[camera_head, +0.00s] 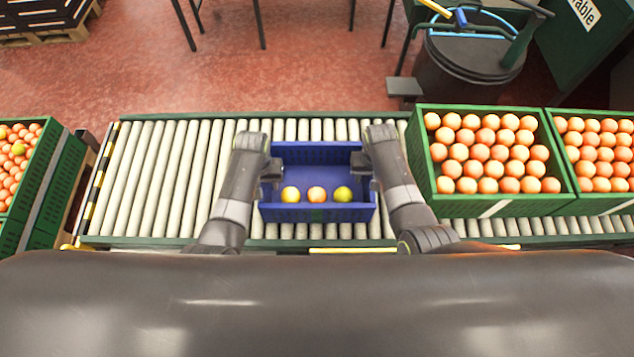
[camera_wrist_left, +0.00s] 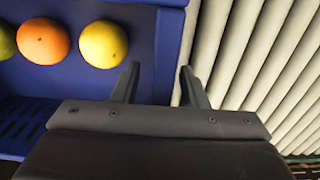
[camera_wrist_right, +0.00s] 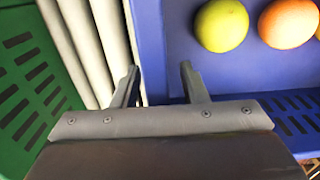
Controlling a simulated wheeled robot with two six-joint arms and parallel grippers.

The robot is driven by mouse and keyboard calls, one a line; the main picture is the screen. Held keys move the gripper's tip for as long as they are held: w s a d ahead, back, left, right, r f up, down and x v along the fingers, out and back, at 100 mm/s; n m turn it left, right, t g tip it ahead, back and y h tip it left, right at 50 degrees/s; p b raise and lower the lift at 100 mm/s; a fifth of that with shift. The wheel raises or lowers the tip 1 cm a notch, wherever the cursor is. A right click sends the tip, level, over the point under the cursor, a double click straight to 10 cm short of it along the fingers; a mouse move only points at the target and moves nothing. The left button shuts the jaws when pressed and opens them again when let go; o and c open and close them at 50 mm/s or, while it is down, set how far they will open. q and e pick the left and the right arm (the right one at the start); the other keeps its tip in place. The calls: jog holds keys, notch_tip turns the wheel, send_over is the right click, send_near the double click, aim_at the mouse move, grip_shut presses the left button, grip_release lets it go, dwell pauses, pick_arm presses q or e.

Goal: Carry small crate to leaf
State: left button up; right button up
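The small crate (camera_head: 322,213) is blue, sits level on the roller conveyor and holds three fruits: a yellow one (camera_head: 290,194), an orange one (camera_head: 316,194) and a yellow-green one (camera_head: 342,194). My left gripper (camera_head: 272,172) is at its left side wall. In the left wrist view its fingers (camera_wrist_left: 158,72) stand apart on either side of that wall (camera_wrist_left: 168,45). My right gripper (camera_head: 366,172) is at the right side wall. In the right wrist view its fingers (camera_wrist_right: 159,70) stand apart around that wall (camera_wrist_right: 150,40). I cannot make out a leaf.
Green crates full of oranges stand right of the blue crate, the nearest (camera_head: 485,205) close to my right arm. The rollers (camera_head: 160,180) on the left are free. Another green crate (camera_head: 50,180) stands beyond the left end. A dark bin (camera_head: 465,65) stands behind.

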pick_arm(q)
jog(key=shift+f, duration=0.45)
pick_arm(e)
jog(key=shift+f, duration=0.45)
pick_arm(q)
jog(key=shift+c, duration=0.2)
pick_arm(e)
jog(key=shift+c, duration=0.2)
pick_arm(q)
grip_shut()
pick_arm(e)
grip_shut()
